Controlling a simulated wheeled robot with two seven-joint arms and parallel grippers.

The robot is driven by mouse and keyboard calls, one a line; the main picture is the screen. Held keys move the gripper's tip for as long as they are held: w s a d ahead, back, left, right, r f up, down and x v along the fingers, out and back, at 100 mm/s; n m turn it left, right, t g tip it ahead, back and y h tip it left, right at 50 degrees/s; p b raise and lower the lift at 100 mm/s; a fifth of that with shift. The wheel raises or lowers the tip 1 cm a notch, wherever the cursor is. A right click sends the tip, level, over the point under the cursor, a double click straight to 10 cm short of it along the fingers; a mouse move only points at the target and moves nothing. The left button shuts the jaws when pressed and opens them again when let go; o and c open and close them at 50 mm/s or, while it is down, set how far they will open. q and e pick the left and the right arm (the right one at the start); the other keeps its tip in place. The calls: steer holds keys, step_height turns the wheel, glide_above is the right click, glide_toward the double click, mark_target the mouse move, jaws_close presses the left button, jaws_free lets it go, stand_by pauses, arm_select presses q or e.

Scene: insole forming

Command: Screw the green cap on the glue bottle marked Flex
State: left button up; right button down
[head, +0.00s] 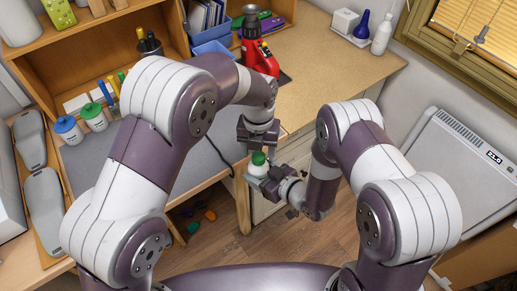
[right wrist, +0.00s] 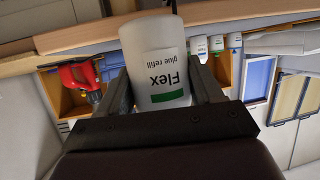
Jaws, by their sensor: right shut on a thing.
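The white glue bottle (head: 257,170) is in my right gripper (head: 268,180), in front of the desk edge. In the right wrist view the bottle (right wrist: 155,60) sits between both fingers, and its label reads "Flex glue refill" above a green band. The green cap (head: 258,158) shows at the bottle's top in the head view; whether it is seated or only resting there cannot be told. My left gripper (head: 258,143) points down just above the cap. Its fingertips are small and partly hidden, so its opening is unclear. The bottle's top is out of the right wrist view.
A red machine (head: 260,58) stands on the desk behind my left gripper. Two lidded white pots, one blue-lidded (head: 67,128) and one green-lidded (head: 94,116), stand at the left. Grey insoles (head: 45,200) lie on a board. The desk edge is close to both grippers.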

arm_select(q)
steer(key=shift+r, duration=2.25)
steer(key=shift+o, duration=0.3)
steer(key=o, duration=0.5)
steer(key=shift+a, duration=0.1)
